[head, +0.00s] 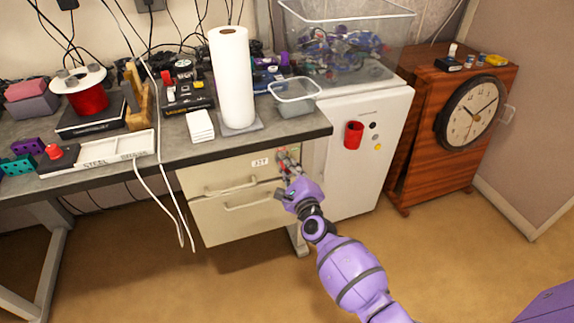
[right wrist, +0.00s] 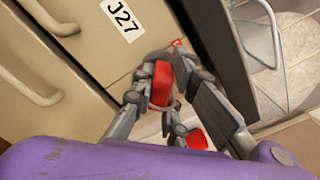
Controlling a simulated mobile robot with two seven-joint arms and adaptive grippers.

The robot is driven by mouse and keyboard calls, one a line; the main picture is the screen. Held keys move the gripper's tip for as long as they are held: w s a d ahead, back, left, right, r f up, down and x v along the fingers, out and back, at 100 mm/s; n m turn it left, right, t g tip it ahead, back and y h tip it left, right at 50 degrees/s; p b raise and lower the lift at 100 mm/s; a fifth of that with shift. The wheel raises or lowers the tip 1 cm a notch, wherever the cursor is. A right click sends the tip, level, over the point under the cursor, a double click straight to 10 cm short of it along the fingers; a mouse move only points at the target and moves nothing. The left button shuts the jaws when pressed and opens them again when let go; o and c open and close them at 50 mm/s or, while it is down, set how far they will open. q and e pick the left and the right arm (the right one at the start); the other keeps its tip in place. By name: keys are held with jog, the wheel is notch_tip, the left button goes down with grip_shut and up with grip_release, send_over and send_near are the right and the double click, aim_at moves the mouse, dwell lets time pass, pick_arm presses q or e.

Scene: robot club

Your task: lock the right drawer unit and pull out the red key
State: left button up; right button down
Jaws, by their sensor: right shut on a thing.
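The beige drawer unit (head: 222,217) under the workbench has two visible drawers with bar handles, both looking closed. Its J27 label (right wrist: 122,15) is on the upper drawer front. My right gripper (head: 287,164) is at the top right corner of that front. In the right wrist view its fingers are shut on the red key (right wrist: 161,84), close against the front. The lock is mostly hidden by the fingers, so I cannot tell how far the key is in or how it is turned. Another red piece (right wrist: 195,138) shows beside the fingers. My left gripper is not in view.
A wooden clock cabinet (head: 425,150) is further right. White cables (head: 160,180) hang at the left. The floor in front is clear.

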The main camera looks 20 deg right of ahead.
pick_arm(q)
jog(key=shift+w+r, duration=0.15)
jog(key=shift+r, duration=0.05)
pick_arm(e)
jog(key=shift+n, duration=0.3)
